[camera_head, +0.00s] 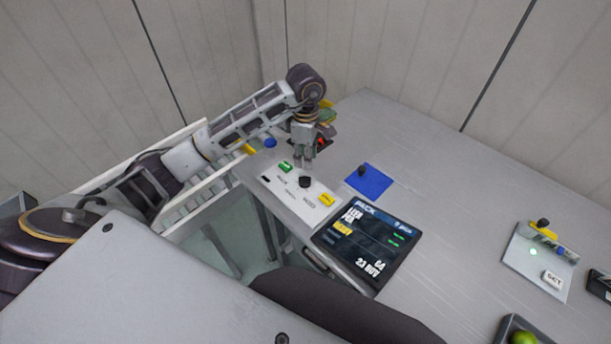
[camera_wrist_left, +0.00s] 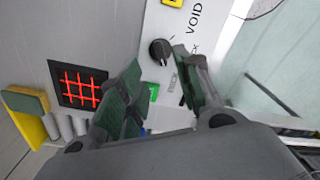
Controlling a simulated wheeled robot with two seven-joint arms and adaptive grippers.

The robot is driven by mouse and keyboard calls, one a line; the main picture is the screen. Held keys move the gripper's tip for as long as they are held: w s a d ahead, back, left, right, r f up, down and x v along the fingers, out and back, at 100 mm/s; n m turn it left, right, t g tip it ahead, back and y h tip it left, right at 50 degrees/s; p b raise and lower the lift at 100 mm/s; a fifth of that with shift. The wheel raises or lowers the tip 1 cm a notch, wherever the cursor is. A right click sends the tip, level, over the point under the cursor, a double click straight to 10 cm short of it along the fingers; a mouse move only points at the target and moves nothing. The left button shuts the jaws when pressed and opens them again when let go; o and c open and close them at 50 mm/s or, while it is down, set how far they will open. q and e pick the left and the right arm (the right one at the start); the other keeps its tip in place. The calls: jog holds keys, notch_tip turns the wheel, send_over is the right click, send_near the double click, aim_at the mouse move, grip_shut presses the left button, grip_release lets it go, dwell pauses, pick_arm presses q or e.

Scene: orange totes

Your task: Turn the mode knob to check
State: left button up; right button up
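A white control panel (camera_head: 288,200) lies on the grey table with a round black knob (camera_head: 305,182) on it. The knob also shows in the left wrist view (camera_wrist_left: 159,52), with a light mark on its lower side; small labels near it are only partly legible. My left gripper (camera_head: 304,163) points down over the panel's far side, just behind the knob. In the left wrist view its two green-padded fingers (camera_wrist_left: 158,60) are apart with nothing between them, and the knob shows just beyond the tips, not gripped. My right gripper is not in view.
A green button (camera_head: 285,167) and a yellow button (camera_head: 327,199) flank the knob. A dark display (camera_head: 367,241) lies in front, and a blue plate with a black knob (camera_head: 362,171) to the right. A red-lit grid (camera_wrist_left: 80,88) is beside the gripper. The table's middle is clear.

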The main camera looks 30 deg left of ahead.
aim_at(305, 177)
pick_arm(q)
notch_tip(305, 177, down, 8)
jog(key=shift+r+p, duration=0.25)
jog(key=shift+p, duration=0.15)
jog(key=shift+f, duration=0.9)
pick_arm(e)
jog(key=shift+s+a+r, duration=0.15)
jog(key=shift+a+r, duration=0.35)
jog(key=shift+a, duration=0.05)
pick_arm(q)
jog(key=c, duration=0.7)
grip_shut()
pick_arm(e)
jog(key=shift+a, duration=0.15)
